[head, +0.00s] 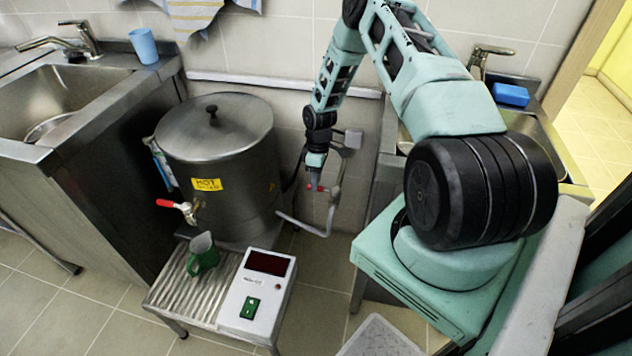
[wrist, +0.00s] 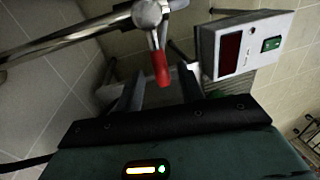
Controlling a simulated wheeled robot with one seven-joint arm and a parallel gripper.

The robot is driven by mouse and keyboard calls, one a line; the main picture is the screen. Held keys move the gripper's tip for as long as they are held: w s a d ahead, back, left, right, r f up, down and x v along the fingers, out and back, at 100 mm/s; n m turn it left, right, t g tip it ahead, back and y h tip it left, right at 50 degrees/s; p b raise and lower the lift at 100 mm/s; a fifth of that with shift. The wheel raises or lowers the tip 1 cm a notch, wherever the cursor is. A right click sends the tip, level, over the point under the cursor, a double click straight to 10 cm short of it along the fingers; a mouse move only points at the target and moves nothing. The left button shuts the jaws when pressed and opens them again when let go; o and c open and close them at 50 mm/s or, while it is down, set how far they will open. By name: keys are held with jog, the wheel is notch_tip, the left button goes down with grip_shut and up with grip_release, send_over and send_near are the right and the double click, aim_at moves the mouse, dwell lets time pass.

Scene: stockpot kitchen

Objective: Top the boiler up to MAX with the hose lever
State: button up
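The boiler (head: 215,135) is a steel drum with its lid on and a yellow HOT label. A narrow strip, perhaps its level gauge, shows at its left side (head: 161,163); no level or MAX mark is readable. The red hose lever (wrist: 160,68) sits on a metal valve (wrist: 148,14) in the wrist view. My gripper (wrist: 160,92) is open, its two fingers apart on either side of the lever's lower end. I cannot tell whether they touch it. In the head view my gripper (head: 313,180) is right of the boiler, by the bent pipe (head: 318,230).
A red-handled tap (head: 180,206) is on the boiler's front. Sinks flank the boiler.

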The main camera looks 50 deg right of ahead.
jog(key=shift+s+a+f, duration=0.1)
jog(key=shift+f, duration=0.55)
grip_shut()
jog(key=n, duration=0.1)
jog(key=s+a+n, duration=0.1)
jog(key=n, duration=0.1)
jog(key=a+n, duration=0.1)
jog(key=n, duration=0.1)
jog(key=shift+s+g+h, duration=0.35)
jog(key=shift+g+h, duration=0.05)
grip_release()
